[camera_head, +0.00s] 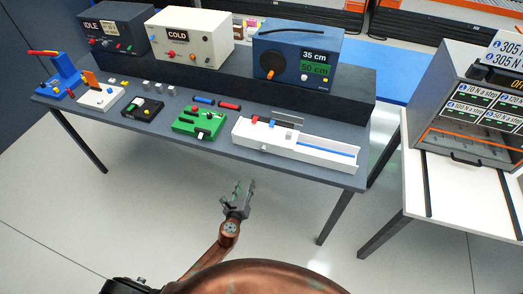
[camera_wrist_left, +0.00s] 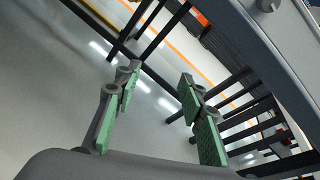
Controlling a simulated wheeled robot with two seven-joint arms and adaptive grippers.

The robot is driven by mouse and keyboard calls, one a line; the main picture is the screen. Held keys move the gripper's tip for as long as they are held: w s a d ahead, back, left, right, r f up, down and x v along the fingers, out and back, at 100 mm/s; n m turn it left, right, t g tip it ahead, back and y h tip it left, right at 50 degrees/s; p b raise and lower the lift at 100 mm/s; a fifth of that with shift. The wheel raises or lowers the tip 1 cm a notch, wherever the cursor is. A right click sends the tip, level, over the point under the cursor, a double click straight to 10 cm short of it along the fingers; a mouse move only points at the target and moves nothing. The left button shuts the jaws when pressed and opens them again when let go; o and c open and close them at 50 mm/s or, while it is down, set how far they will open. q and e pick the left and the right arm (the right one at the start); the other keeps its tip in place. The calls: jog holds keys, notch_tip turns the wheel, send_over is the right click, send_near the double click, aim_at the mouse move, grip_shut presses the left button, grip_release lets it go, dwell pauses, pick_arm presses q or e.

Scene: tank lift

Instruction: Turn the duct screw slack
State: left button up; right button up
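I cannot tell for sure which part is the duct screw. A long white channel (camera_head: 297,148) with a blue strip inside lies at the front right of the grey table (camera_head: 345,178); small red, blue and grey parts sit at its left end. My left gripper (camera_head: 240,193) is in front of the table, over the floor, apart from everything. In the left wrist view my left gripper (camera_wrist_left: 160,82) is open, its green-padded fingers apart with nothing between them. My right gripper is not in view.
A blue box (camera_head: 291,57) with an orange knob and displays "35 cm" and "50 cm" stands behind the channel. A white COLD box (camera_head: 189,40) and a dark IDLE box (camera_head: 115,28) stand left. A green block (camera_head: 200,123) lies nearer. A cabinet (camera_head: 470,100) stands right.

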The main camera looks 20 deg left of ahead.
aim_at(263, 150)
pick_arm(q)
jog(key=w+d+r+m+t, duration=0.1)
jog(key=d+r+m+t, duration=0.15)
jog(key=r, duration=0.45)
jog(key=w+d+r+m+t, duration=0.1)
jog(key=w+d+r+m, duration=0.15)
jog(key=r, duration=0.45)
jog(key=shift+h, duration=0.4)
jog(key=w, duration=0.5)
jog(key=shift+r+p, duration=0.1)
jog(key=shift+p, duration=0.2)
jog(key=shift+w+a, duration=0.1)
jog(key=shift+w, duration=0.6)
jog(key=shift+c, duration=0.3)
grip_shut()
